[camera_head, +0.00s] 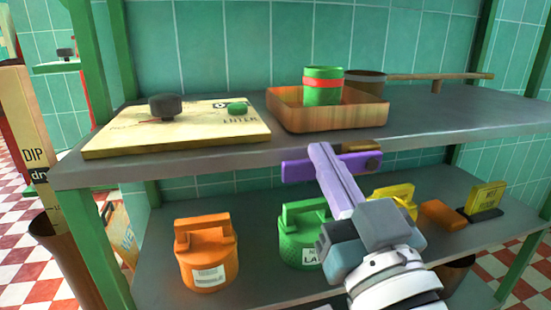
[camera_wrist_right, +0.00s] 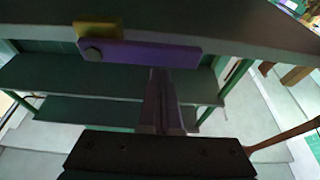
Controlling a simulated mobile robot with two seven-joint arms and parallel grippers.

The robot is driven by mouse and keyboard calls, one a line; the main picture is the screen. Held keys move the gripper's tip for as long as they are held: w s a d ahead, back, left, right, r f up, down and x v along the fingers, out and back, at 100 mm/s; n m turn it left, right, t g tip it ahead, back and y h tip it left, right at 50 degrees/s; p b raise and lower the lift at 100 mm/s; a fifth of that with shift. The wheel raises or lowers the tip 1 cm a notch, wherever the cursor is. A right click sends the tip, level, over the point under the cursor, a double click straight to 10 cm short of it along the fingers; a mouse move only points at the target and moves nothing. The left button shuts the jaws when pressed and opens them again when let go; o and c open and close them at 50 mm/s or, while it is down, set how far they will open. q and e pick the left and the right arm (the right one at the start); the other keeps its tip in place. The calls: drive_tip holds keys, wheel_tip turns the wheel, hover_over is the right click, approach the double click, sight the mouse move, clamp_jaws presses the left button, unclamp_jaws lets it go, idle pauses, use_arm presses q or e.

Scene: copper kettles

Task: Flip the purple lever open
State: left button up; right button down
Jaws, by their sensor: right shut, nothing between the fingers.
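The purple lever (camera_head: 296,171) lies roughly level along the front edge of the upper shelf in the head view. Its round pivot is at its right end, on a brown mount (camera_head: 362,147). My right gripper (camera_head: 320,147) is shut and empty, and its fingers cross in front of the lever's middle and hide part of it. In the right wrist view the lever (camera_wrist_right: 150,51) runs across above the shut fingers (camera_wrist_right: 160,72), with its pivot at the left. The fingertips are at the lever's lower edge; I cannot tell if they touch. My left gripper is not in view.
The upper shelf (camera_head: 210,163) holds a sign board (camera_head: 180,138) with a dark knob and a wooden tray (camera_head: 330,118) with a green can (camera_head: 323,86). Below are an orange canister (camera_head: 206,255), a green canister (camera_head: 297,240) and yellow items (camera_head: 487,196).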

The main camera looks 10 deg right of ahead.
drive_tip(key=shift+f+n+y, duration=0.35)
drive_tip(key=shift+n+y, duration=0.05)
drive_tip(key=shift+n, duration=0.3)
drive_tip(key=shift+a+f, duration=0.1)
drive_tip(key=shift+f+n+y, duration=0.45)
drive_tip(key=shift+f+n, duration=0.05)
drive_tip(key=shift+n, duration=0.6)
drive_tip(key=shift+f+n+y, duration=0.45)
drive_tip(key=shift+f+n, duration=0.05)
drive_tip(key=shift+n, duration=0.6)
drive_tip(key=d+f+n+g+y, duration=0.3)
drive_tip(key=d+f+n+g, duration=0.2)
drive_tip(key=n, duration=1.1)
drive_tip(key=shift+d+f+p, duration=0.45)
drive_tip(key=shift+d+f, duration=0.05)
drive_tip(key=shift+f, duration=0.3)
drive_tip(key=shift+w+n, duration=0.1)
drive_tip(key=shift+n, duration=0.2)
